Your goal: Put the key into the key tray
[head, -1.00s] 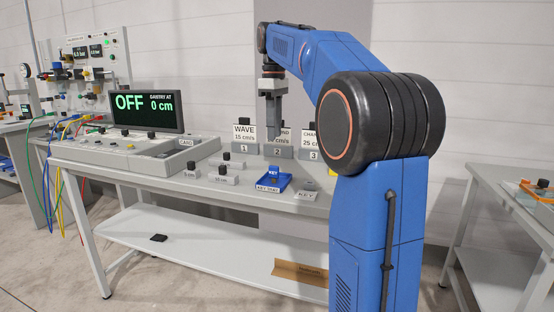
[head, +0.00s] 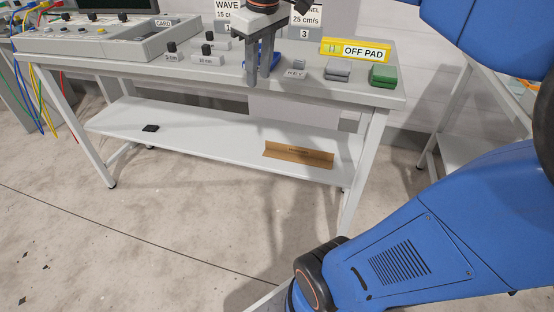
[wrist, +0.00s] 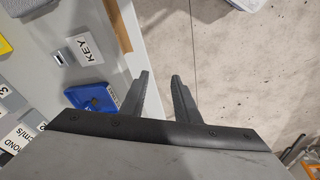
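The blue key tray (wrist: 78,97) lies on the table, left of my gripper (wrist: 160,78) in the wrist view. In the head view the tray (head: 273,53) is mostly hidden behind my gripper (head: 258,80). A dark, small piece (wrist: 98,101) shows in the tray; I cannot tell whether it is the key. A grey holder labelled KEY (head: 295,72) stands just right of the tray, with a small slotted metal block (wrist: 60,57) beside its label in the wrist view. My fingers are apart, with nothing between them, pointing down by the table's front edge.
A yellow OFF PAD block (head: 355,50) and grey (head: 338,70) and green (head: 383,75) blocks stand on the right. Small labelled blocks (head: 206,60) and the CARD bin (head: 185,38) are on the left. The lower shelf (head: 215,143) holds a brown strip (head: 298,154) and a black piece (head: 150,128).

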